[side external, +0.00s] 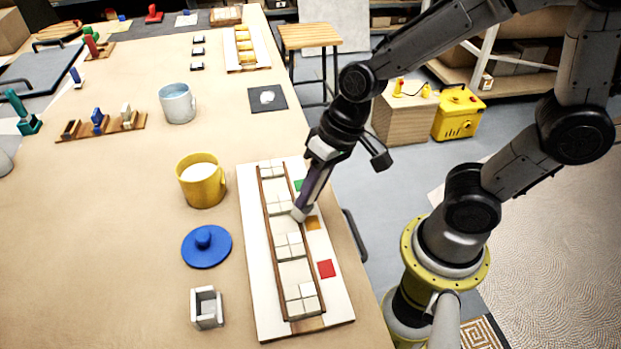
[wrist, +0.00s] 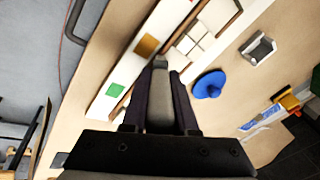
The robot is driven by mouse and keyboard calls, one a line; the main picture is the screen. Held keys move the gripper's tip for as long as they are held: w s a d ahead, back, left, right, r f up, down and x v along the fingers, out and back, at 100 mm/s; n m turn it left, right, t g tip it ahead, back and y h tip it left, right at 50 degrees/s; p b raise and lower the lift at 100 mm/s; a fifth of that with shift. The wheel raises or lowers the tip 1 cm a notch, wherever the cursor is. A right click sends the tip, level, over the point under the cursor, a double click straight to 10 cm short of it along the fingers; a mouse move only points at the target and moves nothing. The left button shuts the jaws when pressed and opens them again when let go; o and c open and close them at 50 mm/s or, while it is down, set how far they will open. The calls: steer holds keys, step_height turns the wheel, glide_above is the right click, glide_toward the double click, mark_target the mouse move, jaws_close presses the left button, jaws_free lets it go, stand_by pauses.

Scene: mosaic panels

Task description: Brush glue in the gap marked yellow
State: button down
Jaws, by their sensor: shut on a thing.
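My gripper (side external: 318,172) is shut on a brush (side external: 301,208), which points down and slightly left.
Green (side external: 299,185) and red (side external: 326,268) markers flank the yellow one. Left of the panel stand a yellow mug (side external: 202,185) with white contents, a blue knobbed lid (side external: 206,247) and a small grey holder (side external: 206,308).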

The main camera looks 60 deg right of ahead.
steer(key=shift+w+a, duration=0.3)
steer(key=shift+w, duration=0.05)
steer(key=shift+w+a+f, duration=0.2)
steer(key=shift+w+a, duration=0.6)
steer(key=shift+a, duration=0.05)
steer(key=shift+w+a, duration=1.05)
steer(key=shift+s+d, duration=1.85)
steer(key=shift+s+d+r, duration=0.1)
steer(key=shift+s+d, duration=0.15)
steer(key=shift+s, duration=0.3)
steer(key=shift+s+a, duration=0.25)
steer(key=shift+a, duration=0.1)
steer(key=shift+w+a, duration=0.15)
steer(key=shift+a, duration=0.1)
steer(key=shift+w+a, duration=1.6)
steer(key=shift+w, duration=0.05)
steer(key=shift+w+a, duration=0.3)
steer(key=shift+w, duration=0.05)
steer(key=shift+s+d, duration=2.2)
steer(key=shift+r, duration=3.95)
